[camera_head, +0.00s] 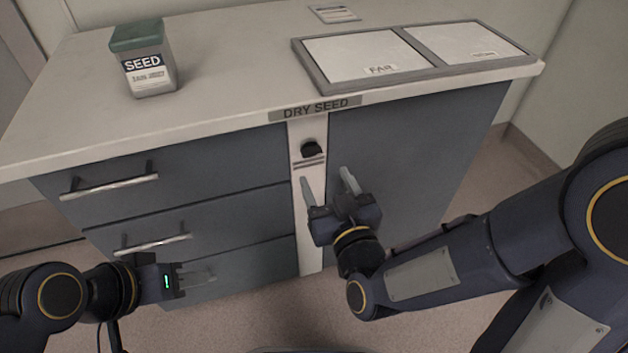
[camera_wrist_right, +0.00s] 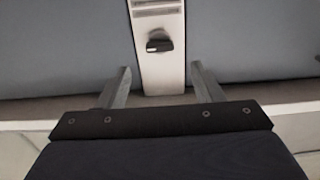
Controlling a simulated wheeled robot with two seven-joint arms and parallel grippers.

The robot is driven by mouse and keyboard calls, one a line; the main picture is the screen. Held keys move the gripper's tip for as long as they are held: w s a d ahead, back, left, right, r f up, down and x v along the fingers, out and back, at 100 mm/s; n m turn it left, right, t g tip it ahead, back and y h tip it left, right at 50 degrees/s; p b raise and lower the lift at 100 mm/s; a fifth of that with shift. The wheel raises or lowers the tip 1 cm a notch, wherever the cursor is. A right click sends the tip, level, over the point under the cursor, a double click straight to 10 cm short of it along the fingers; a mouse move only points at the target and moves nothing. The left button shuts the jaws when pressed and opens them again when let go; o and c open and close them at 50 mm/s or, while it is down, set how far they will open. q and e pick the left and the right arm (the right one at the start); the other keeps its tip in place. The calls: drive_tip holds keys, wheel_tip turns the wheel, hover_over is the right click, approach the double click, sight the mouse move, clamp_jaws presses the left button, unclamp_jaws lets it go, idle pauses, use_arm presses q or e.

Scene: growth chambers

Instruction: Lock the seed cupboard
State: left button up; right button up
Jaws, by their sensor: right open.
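The seed cupboard (camera_head: 410,150) has a closed blue-grey door on the right, under a "DRY SEED" label (camera_head: 316,108). A black lock knob (camera_head: 311,149) sits on the white strip left of the door. The knob also shows in the right wrist view (camera_wrist_right: 159,42), above and between the fingertips. My right gripper (camera_head: 326,180) is open and empty, in front of the strip below the knob, apart from it. My left gripper (camera_head: 196,275) is at the lower left, in front of the bottom drawer; its two fingers look apart with nothing between them.
A seed jar (camera_head: 146,72) with a green lid stands on the left of the countertop (camera_head: 230,70). A tray with two pale panels (camera_head: 366,54) lies on the right, and a small card (camera_head: 333,13) behind. Drawer handles (camera_head: 110,186) stick out at left.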

sight(313, 154)
drive_tip(key=x, duration=0.7)
drive_tip(key=shift+w+b, duration=0.35)
drive_tip(key=shift+a, duration=0.1)
drive_tip(key=c, duration=1)
